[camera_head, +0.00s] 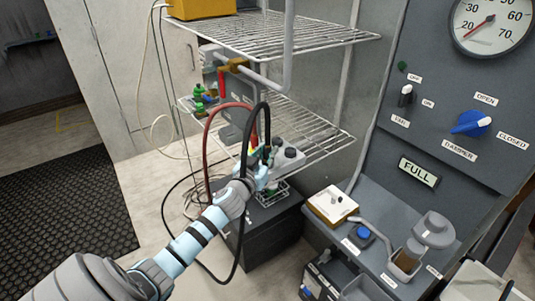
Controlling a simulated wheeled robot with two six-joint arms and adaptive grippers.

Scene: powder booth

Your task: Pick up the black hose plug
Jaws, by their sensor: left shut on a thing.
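My left gripper (268,163) reaches in from the lower left to the middle of the view, in front of the lower wire shelf. It is shut on the black hose plug, at the end of the black hose (264,108). The hose arches up above the gripper and bends back down to it. The plug itself is mostly hidden by the fingers, so its tilt cannot be told. My right gripper is not in view.
A red hose (208,122) arches just left of the black one. A grey device with knobs (289,153) sits close behind the gripper. Wire shelves (330,137) surround it. A dark box (270,232) stands below. A control panel (455,85) is at the right.

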